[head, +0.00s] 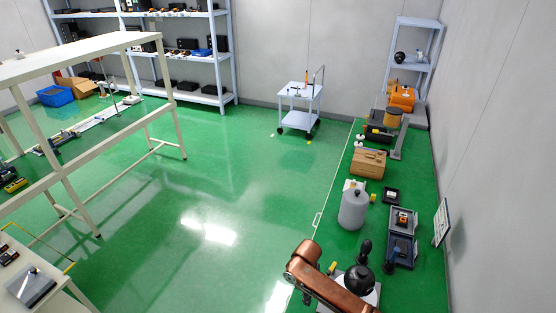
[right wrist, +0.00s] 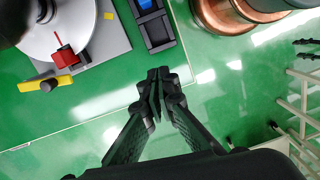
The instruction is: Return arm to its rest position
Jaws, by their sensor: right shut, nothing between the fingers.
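My right gripper (right wrist: 158,76) shows in the right wrist view with its black fingers together and nothing between them. In the head view, my copper right arm (head: 330,283) comes in at the bottom, right of the middle; I cannot make out the gripper there. My left arm and left gripper are not in view.
A grey cylinder (head: 353,209), wooden box (head: 368,163) and trays (head: 403,220) line the right wall. A white table frame (head: 80,60) stands left. The middle floor is clear.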

